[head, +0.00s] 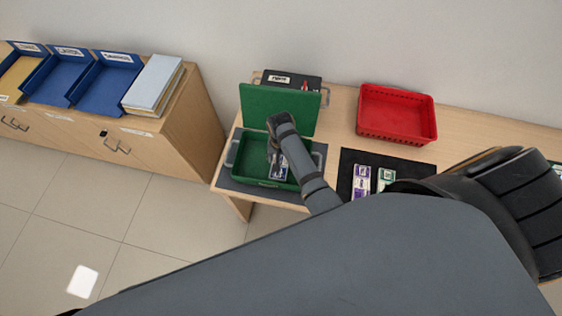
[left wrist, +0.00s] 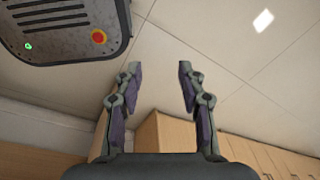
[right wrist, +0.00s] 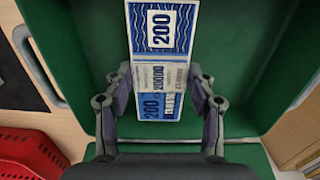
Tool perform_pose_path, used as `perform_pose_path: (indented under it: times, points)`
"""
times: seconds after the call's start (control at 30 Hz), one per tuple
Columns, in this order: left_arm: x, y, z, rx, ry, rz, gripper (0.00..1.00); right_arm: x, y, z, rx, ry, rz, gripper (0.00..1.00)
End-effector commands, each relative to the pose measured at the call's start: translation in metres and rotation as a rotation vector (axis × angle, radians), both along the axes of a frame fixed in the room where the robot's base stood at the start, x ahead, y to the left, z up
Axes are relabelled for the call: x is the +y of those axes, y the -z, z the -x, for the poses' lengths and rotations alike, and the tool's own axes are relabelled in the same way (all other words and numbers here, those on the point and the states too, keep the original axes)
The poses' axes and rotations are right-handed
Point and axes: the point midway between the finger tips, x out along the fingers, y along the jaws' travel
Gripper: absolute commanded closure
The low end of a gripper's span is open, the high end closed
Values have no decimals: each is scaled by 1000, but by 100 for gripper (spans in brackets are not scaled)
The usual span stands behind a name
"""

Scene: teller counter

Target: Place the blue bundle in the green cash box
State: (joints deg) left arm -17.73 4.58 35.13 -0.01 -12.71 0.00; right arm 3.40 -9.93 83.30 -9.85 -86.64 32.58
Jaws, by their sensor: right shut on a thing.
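The green cash box (head: 239,163) stands on the counter with its lid (head: 265,112) raised at the back. My right gripper (head: 275,151) reaches down into the box. It is shut on the blue bundle (right wrist: 160,25), a blue and white packet marked 200. The bundle also shows in the head view (head: 279,171), inside the box's outline. In the right wrist view the gripper's fingers (right wrist: 159,78) sit on either side of it, with green box around. Whether the bundle touches the box floor I cannot tell. My left gripper (left wrist: 160,70) is open and empty, away from the counter.
A black mat (head: 402,163) right of the box holds a purple bundle (head: 361,182) and a green bundle (head: 387,176). A red tray (head: 397,112) stands behind. A black labelled holder (head: 303,80) is behind the lid. Blue trays (head: 104,82) sit on the left cabinet.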

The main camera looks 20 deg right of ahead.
Motion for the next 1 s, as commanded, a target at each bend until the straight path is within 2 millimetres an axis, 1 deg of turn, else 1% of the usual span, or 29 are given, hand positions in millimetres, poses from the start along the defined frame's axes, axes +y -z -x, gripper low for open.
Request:
perform_pose_path:
  times: [0.03, 0.13, 0.3, 0.5, 0.53, 0.67, 0.7, 1.0]
  points:
    - [0, 1, -2, -3, 0, 0, 60, -1, 10, 1, 5, -1, 2, 78]
    - [0, 1, -7, -10, 1, -1, 60, -2, 23, 2, 4, -1, 2, 78]
    - [0, -1, -16, -24, 1, 0, 60, -1, 27, 1, 1, 0, 2, 78]
    - [0, 0, -17, -26, 1, 0, 60, -1, 29, 2, 2, 0, 1, 78]
    - [0, 1, -17, -26, 1, 0, 60, -1, 30, 2, 3, 0, 2, 43]
    - [0, 0, -15, -23, 1, 0, 60, -1, 29, 2, 3, 0, 1, 25]
    - [0, 0, -14, -22, 1, 0, 60, -1, 29, 2, 3, 0, 1, 21]
    - [0, 1, -12, -18, 1, -1, 60, -1, 28, 2, 3, 0, 1, 21]
